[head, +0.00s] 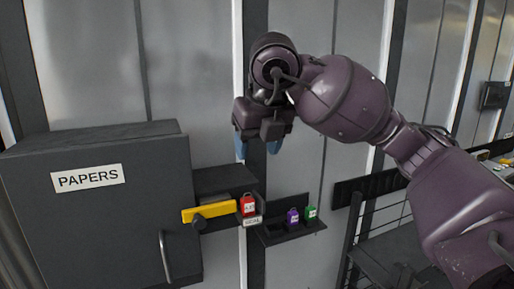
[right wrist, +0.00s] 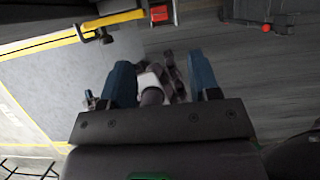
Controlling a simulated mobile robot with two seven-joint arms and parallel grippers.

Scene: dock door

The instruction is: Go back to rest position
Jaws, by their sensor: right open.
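My right gripper (head: 257,150) hangs in the upper middle of the head view, with its blue fingertips pointing down. It is above the small dark shelves and apart from them. In the right wrist view its two blue fingers (right wrist: 162,78) stand wide apart, with nothing held between them. My left gripper is not in the head view.
A dark cabinet labelled PAPERS (head: 90,215) stands at left. A railing stands at right.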

